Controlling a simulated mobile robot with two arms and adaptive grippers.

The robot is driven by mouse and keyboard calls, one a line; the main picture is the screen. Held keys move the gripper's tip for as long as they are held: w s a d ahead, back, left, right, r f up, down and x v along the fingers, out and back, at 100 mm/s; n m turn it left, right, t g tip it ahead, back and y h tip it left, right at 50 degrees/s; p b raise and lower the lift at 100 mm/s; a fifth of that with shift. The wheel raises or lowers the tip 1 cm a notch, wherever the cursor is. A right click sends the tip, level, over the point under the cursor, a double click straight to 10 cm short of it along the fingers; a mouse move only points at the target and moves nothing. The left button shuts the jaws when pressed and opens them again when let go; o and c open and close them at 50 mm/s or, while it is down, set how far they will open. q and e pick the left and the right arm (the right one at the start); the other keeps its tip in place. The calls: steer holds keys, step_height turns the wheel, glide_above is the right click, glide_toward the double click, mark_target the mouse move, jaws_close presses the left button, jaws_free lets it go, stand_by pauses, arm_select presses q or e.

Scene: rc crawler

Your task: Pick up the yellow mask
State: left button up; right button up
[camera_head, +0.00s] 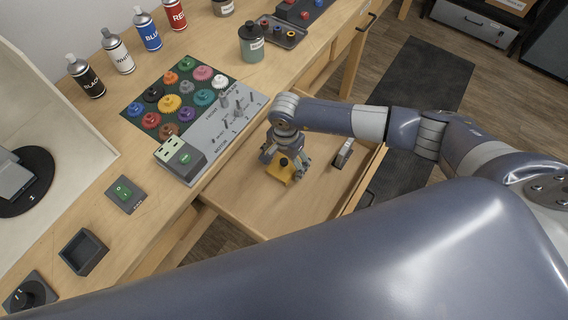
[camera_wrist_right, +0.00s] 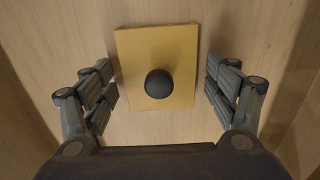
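The yellow mask (camera_head: 275,172) is a flat yellow plate with a round black knob, lying in the open wooden drawer. In the right wrist view the yellow mask (camera_wrist_right: 133,62) is centred, with its black knob (camera_wrist_right: 158,83) facing the camera. My right gripper (camera_head: 284,165) is down in the drawer over the mask. In the wrist view the right gripper (camera_wrist_right: 161,90) is open, with one finger on each side of the plate and a gap on both sides. My left gripper is not in view; a large arm link of mine crosses the bottom of the head view.
The drawer (camera_head: 237,206) has a wooden floor and walls close around the gripper. A small black and white item (camera_head: 343,152) lies at its right.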

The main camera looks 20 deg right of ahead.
steer(key=c, duration=0.6)
steer(key=shift+r, duration=0.15)
